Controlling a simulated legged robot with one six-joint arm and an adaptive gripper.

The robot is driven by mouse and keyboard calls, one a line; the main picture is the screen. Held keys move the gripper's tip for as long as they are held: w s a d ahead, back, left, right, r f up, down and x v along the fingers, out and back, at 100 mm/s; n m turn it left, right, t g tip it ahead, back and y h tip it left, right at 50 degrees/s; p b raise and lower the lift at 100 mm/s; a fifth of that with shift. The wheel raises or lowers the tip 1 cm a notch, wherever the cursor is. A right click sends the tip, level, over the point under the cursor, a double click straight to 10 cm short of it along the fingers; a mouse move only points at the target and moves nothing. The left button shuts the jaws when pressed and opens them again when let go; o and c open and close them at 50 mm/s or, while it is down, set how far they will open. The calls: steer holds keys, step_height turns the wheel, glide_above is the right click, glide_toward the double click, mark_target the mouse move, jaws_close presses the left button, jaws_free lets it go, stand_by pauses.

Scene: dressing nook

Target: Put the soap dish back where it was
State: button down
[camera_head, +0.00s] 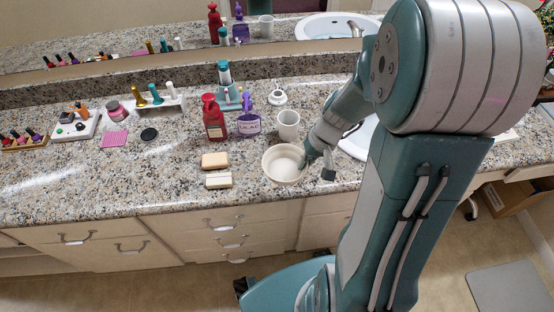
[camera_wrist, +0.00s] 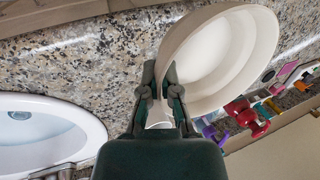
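A round cream bowl-shaped dish (camera_head: 284,164), which I take as the soap dish, is near the counter's front edge. In the wrist view the dish (camera_wrist: 225,55) is large at the upper right, its edge between my fingers. My gripper (camera_head: 309,160) is at the dish's right side, its fingers closed around that edge (camera_wrist: 160,75). I see no soap inside the dish. I cannot tell whether its base touches the counter. A tan soap bar (camera_head: 215,160) and a pale bar-shaped item (camera_head: 218,180) lie to its left.
A white cup (camera_head: 288,124), red pump bottle (camera_head: 213,118) and purple labelled container (camera_head: 248,124) stand behind the dish. The sink (camera_wrist: 45,130) is to its right. Nail polishes (camera_head: 25,140) and a white rack (camera_head: 158,108) are at left. The front-left counter (camera_head: 100,185) is clear.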

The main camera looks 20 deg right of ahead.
mark_target(291, 152)
steer(key=w+f, duration=0.1)
steer(key=w, duration=0.1)
steer(key=w+f, duration=0.1)
steer(key=w, duration=0.1)
steer(key=w+f, duration=0.1)
steer(key=w, duration=0.2)
steer(key=shift+a+f, duration=0.3)
steer(key=shift+a, duration=0.1)
steer(key=w+f, duration=0.4)
steer(key=shift+a+f, duration=0.2)
steer(key=shift+f, duration=0.15)
steer(key=shift+w+f, duration=0.15)
steer(key=shift+f, duration=0.1)
steer(key=shift+w+f, duration=0.1)
steer(key=shift+f, duration=1.4)
steer(key=c, duration=0.8)
jaws_free()
steer(key=shift+f, duration=0.1)
